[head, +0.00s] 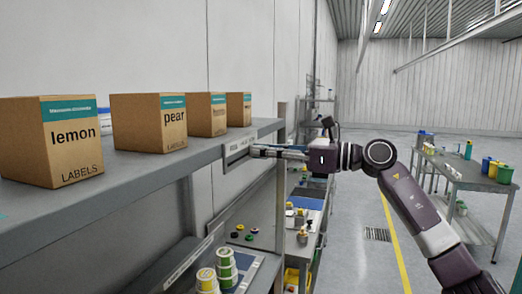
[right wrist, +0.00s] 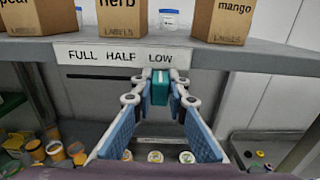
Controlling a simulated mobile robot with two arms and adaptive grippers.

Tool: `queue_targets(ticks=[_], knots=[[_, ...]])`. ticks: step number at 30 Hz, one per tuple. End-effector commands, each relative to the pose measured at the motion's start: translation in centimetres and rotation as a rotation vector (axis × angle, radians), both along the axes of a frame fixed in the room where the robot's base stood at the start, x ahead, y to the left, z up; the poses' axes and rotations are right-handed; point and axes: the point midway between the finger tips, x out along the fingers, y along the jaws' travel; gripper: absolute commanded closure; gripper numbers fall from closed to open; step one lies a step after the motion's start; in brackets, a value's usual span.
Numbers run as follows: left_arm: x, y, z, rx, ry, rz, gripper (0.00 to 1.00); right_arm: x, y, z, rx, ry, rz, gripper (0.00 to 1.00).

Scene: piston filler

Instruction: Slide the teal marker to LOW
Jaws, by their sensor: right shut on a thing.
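The teal marker (right wrist: 160,87) sits on the shelf's front edge in the right wrist view, directly below the word LOW on a white label strip (right wrist: 110,55) reading FULL, HALF, LOW from left to right. A dark slot (right wrist: 100,76) runs to the left of the marker. My right gripper (right wrist: 160,90) is shut on the marker, with a fingertip on each side. In the head view my right gripper (head: 262,152) reaches the shelf edge from the right; the marker is hidden there. My left gripper is not in view.
Cardboard label boxes stand on the shelf, among them lemon (head: 52,142) and pear (head: 149,123). Below are a lower bench with colored caps (head: 238,231) and stacked jars (head: 226,264). A side table (head: 465,170) with containers stands right; the floor between is clear.

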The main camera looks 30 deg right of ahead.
Motion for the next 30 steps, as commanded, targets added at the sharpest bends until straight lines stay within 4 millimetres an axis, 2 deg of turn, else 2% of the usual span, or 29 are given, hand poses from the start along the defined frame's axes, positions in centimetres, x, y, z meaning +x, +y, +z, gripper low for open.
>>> queue_targets(ticks=[2, 3, 7, 19, 30], knots=[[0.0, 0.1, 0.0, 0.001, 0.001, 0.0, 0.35, 0.1, -0.2, 0.3, 0.005, -0.007, -0.006, 1.0], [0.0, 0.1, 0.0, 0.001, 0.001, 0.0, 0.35, 0.1, -0.2, 0.3, 0.005, -0.007, -0.007, 0.83], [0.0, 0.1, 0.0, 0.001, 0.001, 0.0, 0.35, 0.1, -0.2, 0.3, 0.005, -0.007, -0.006, 0.69], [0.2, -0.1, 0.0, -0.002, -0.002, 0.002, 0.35, -0.5, -0.6, 0.1, 0.003, -0.002, -0.004, 0.68], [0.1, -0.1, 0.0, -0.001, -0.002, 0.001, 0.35, -5.0, -4.8, -0.1, 0.002, 0.001, -0.006, 0.68]])
